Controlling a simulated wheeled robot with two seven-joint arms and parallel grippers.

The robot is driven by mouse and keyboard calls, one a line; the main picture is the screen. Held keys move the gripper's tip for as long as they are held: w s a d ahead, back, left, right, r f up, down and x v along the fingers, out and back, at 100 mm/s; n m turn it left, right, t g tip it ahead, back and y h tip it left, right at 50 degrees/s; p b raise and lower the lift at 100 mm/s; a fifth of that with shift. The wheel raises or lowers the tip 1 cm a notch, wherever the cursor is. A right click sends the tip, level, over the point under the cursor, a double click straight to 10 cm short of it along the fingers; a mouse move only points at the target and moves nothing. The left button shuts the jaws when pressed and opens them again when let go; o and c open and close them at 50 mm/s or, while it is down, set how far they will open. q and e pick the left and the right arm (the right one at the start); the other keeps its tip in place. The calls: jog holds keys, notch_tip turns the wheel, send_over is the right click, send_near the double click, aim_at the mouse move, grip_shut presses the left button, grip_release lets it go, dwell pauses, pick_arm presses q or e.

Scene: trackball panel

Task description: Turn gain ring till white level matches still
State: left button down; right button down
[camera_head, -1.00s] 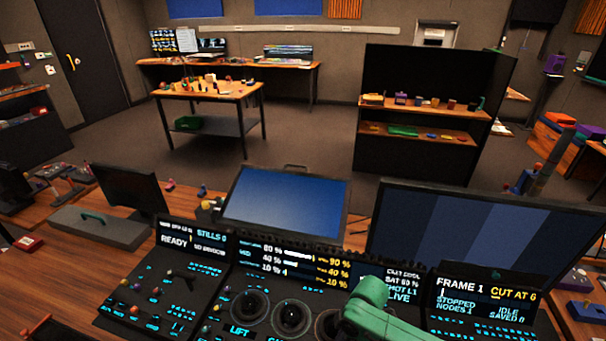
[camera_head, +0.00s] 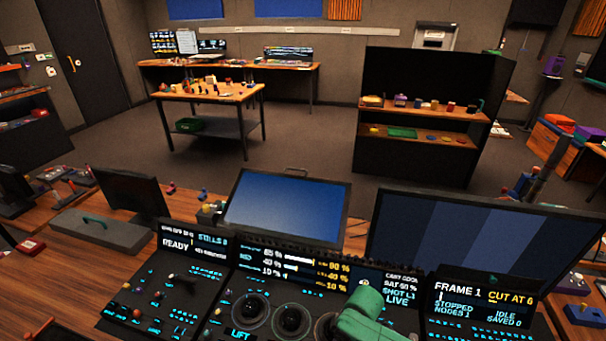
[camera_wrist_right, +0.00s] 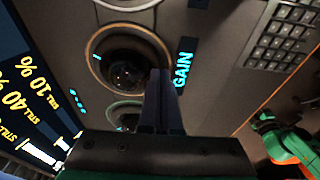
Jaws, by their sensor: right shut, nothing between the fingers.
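The gain ring (camera_wrist_right: 92,52) circles a dark trackball (camera_wrist_right: 128,72) beside the GAIN label (camera_wrist_right: 183,69) in the right wrist view. My right gripper (camera_wrist_right: 160,75) is shut and empty, its fingertips over the label side of this ring; I cannot tell whether they touch. In the head view my green right arm covers part of the panel's right ring (camera_head: 325,326) and hides the gripper. The level readout (camera_head: 297,268) has white current values beside yellow still values. Its top white value looks like about 85 %, the top yellow one like 80 or 90 %.
Two other ringed trackballs (camera_head: 251,310) (camera_head: 291,319) sit left of my arm. A blue monitor (camera_head: 287,208) and a larger striped monitor (camera_head: 470,245) stand behind the panel. A keypad (camera_wrist_right: 280,35) lies beyond the GAIN label in the wrist view.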

jog(key=shift+a+r+m+p, duration=0.1)
jog(key=shift+a+m+p, duration=0.05)
jog(key=shift+m+p, duration=0.35)
jog(key=shift+a+m, duration=0.2)
jog(key=shift+m, duration=0.3)
jog(key=shift+a+m+p, duration=0.15)
jog(key=shift+m+p, duration=0.25)
jog(key=shift+p, duration=0.05)
jog(key=shift+w+a+m+t, duration=0.1)
jog(key=shift+m+t, duration=0.2)
jog(key=shift+w+a+m, duration=0.1)
jog(key=shift+m, duration=0.2)
jog(key=shift+p, duration=0.3)
